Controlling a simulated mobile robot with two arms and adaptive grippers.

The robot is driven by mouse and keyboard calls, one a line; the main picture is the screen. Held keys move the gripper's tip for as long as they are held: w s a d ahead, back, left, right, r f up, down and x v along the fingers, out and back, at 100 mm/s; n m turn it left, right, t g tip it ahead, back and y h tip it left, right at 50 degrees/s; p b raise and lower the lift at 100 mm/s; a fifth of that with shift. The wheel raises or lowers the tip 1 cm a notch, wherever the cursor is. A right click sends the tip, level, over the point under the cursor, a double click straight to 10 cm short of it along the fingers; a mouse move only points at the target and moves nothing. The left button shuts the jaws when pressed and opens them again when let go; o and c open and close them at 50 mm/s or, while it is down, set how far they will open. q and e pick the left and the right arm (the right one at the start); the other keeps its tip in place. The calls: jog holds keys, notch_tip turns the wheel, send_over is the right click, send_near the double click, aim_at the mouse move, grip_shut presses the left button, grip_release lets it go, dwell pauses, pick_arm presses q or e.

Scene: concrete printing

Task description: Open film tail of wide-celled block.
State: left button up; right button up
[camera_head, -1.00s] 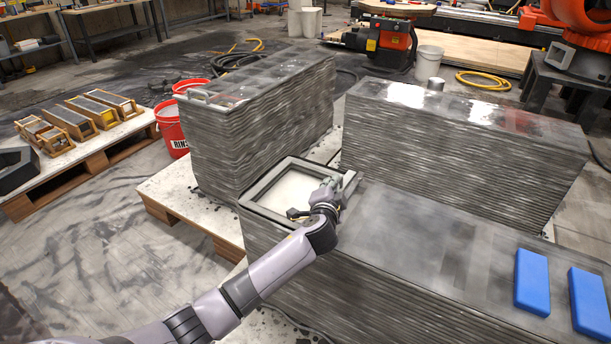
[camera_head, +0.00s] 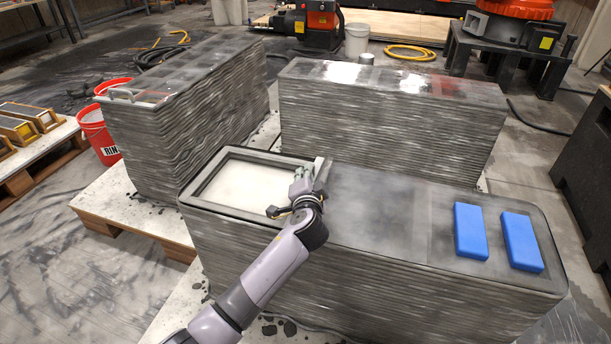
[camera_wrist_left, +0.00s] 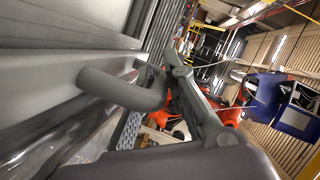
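The wide-celled block (camera_head: 330,270) is the long layered grey block in front. Dark film (camera_head: 375,205) covers the middle and right of its top. At its left end an open cell (camera_head: 245,185) with a pale interior lies uncovered. A grey bar (camera_head: 322,172) edges the film beside this opening. My left gripper (camera_head: 302,183) is at this bar, over the opening's right side. In the left wrist view a bent grey handle (camera_wrist_left: 125,90) runs between my left gripper's fingers (camera_wrist_left: 170,90), which appear closed on it. My right gripper is out of view.
Two blue pads (camera_head: 470,231) lie on the film at the right end. Two more layered blocks stand behind, one at left (camera_head: 185,120) and one at right (camera_head: 390,120). A red bucket (camera_head: 98,135) stands at left. Floor is free at lower left.

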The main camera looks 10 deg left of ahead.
pick_arm(q)
jog(key=o, duration=0.4)
jog(key=v, duration=1.2)
jog(key=shift+r, duration=0.1)
